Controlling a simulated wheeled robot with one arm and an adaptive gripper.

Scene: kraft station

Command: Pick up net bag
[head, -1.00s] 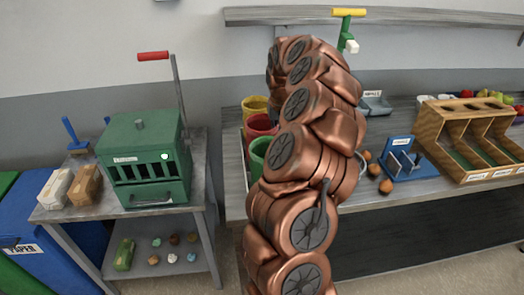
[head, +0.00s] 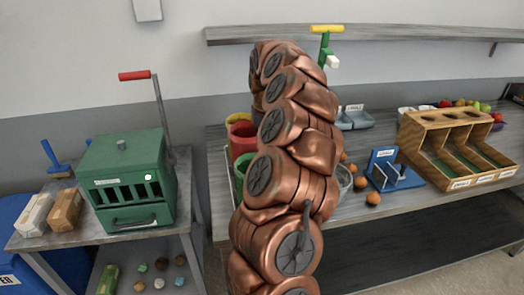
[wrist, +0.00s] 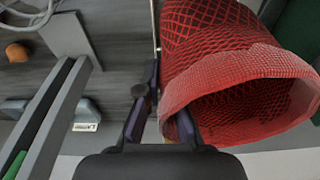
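A red mesh net bag (wrist: 225,50) fills the upper right of the wrist view, its wide open mouth and pale red rim facing the camera. In the head view a red round container-like shape (head: 241,137), likely the same bag, shows partly behind my arm, between a yellow one and a green one. My gripper (wrist: 158,122) is at the left edge of the bag's mouth. Its fingers are apart, one outside the rim and one over the mouth's edge, with a gap between them. I cannot tell whether they touch the rim.
Yellow (head: 256,105) and green (head: 243,165) containers stand close to the red one on the grey bench. A blue stand (head: 393,172), brown round items (head: 373,198) and a wooden bin (head: 455,145) lie to the right. A green box with a red-handled lever (head: 125,180) stands on the left table.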

